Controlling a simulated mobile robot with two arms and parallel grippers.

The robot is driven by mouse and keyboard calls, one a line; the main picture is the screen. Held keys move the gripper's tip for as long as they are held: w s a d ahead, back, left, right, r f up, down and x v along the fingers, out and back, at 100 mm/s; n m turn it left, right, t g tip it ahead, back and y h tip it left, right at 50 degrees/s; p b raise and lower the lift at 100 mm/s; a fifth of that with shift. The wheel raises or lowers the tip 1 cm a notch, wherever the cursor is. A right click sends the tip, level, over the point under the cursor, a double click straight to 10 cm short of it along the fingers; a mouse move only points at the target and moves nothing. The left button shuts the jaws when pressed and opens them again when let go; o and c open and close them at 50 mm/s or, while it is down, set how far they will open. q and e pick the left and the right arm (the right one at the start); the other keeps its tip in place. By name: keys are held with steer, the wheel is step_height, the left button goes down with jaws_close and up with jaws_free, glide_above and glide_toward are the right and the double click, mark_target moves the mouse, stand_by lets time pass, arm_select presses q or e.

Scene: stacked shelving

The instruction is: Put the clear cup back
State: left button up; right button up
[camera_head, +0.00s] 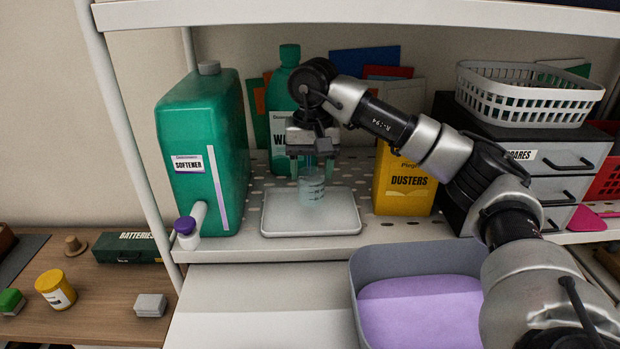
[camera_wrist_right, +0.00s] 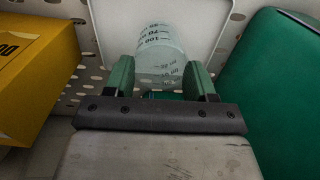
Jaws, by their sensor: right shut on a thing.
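The clear cup (camera_head: 311,186) is a see-through measuring cup with dark scale marks. It is upright at the middle of a shallow white tray (camera_head: 270,224) on the shelf. My right gripper (camera_head: 312,166) comes down from above and is shut on the cup's upper part. In the right wrist view the cup (camera_wrist_right: 160,50) sits between the green fingertips (camera_wrist_right: 163,80), with the tray (camera_wrist_right: 115,15) behind it. I cannot tell whether the cup's base touches the tray. My left gripper is not in view.
A green softener jug (camera_head: 180,135) with a purple-capped spout stands left of the tray. A green bottle (camera_head: 289,70) is behind the gripper. A yellow dusters box (camera_head: 405,190) and dark drawers (camera_head: 560,160) stand right. A grey bin with purple contents (camera_head: 365,275) is below in front.

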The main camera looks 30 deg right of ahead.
mark_target(311, 186)
steer(key=shift+s+d+f, duration=0.1)
steer(key=shift+d+f, duration=0.05)
steer(key=shift+f, duration=0.15)
step_height(311, 186, down, 2)
steer(key=shift+s+f+p, duration=0.1)
steer(key=shift+f+p, duration=0.15)
steer(key=shift+p, duration=0.6)
steer(key=shift+f+p, duration=0.2)
steer(key=shift+p, duration=0.2)
steer(key=shift+w+f, duration=0.3)
steer(key=shift+f, duration=0.2)
steer(key=o, duration=1)
steer(key=shift+c, duration=0.2)
